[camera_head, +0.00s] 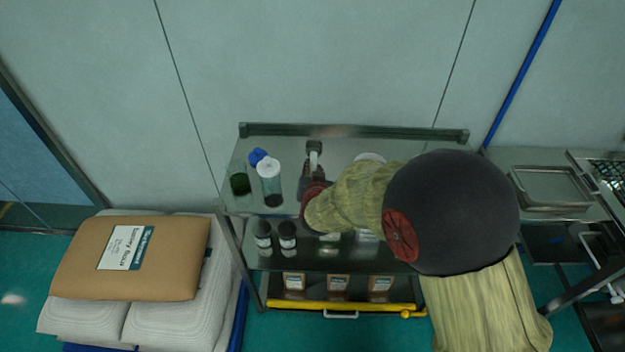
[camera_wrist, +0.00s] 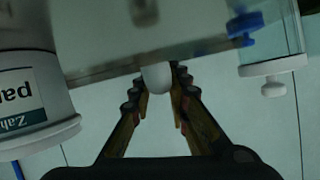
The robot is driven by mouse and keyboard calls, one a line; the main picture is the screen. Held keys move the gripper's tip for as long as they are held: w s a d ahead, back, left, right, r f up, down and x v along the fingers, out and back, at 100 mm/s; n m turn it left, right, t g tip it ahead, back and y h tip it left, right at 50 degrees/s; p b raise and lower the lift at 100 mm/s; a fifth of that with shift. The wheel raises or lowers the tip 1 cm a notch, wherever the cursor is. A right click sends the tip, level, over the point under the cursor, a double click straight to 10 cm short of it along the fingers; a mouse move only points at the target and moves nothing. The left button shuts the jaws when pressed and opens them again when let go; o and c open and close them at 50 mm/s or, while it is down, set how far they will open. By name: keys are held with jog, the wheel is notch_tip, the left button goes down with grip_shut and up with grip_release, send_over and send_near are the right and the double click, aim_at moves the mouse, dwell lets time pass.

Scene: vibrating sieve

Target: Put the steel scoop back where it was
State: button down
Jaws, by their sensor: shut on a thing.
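My gripper (camera_head: 313,168) is over the top shelf of the steel cart, near its back middle. It is shut on a pale, rounded handle end, which I take to be the steel scoop (camera_head: 314,158). In the wrist view the fingers of my gripper (camera_wrist: 158,78) close around the pale end of the scoop (camera_wrist: 155,77). A dark, blocky piece shows just beyond the fingertips in the head view; I cannot tell if it is part of the scoop. Most of the scoop is hidden.
A white-lidded jar (camera_head: 269,180), a dark green jar (camera_head: 239,183) and a blue cap (camera_head: 257,156) are left of my gripper. A labelled white tub (camera_wrist: 32,98) is beside it. Dark jars (camera_head: 287,237) stand lower. A steel tray (camera_head: 549,187) lies right; stacked sacks (camera_head: 128,256) are left.

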jog(key=shift+w+f, duration=0.3)
jog(key=shift+f, duration=0.05)
jog(key=shift+w+a+f+b, duration=0.1)
jog(key=shift+f+b, duration=0.4)
jog(key=shift+f, duration=1.1)
jog(key=shift+f, duration=0.1)
jog(key=c, duration=1.7)
grip_release()
